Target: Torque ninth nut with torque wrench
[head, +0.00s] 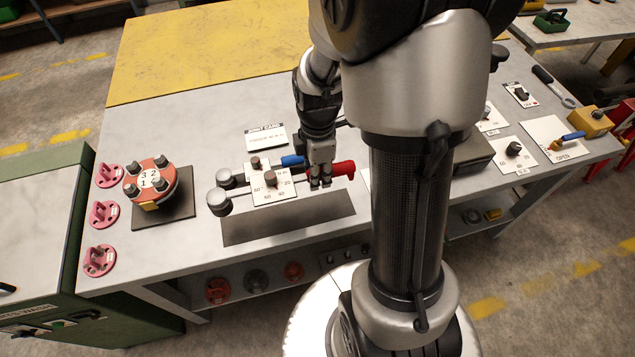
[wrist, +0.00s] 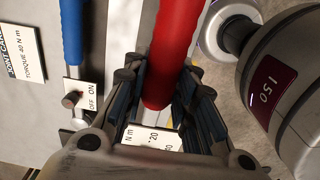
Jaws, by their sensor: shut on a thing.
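The torque wrench has a red handle (head: 343,168), which also shows in the wrist view (wrist: 178,45). My gripper (head: 319,178) is shut on this handle, low over the bench. In the wrist view the handle runs between the two fingers (wrist: 172,105). A white N m dial plate (head: 273,188) lies to the left of the gripper. The flanged spool (head: 163,178) stands at the left with an orange-red top, marked 1, 2 and 3, and dark nuts (head: 161,160) around it. I cannot tell which nut is the ninth.
A blue handle (head: 292,160) lies just behind the red one. A joint card (head: 265,136) behind them reads torque 40 N m. Pink brackets (head: 104,214) line the left edge. A dark strip (head: 290,222) lies in front. The yellow back area (head: 215,50) is clear.

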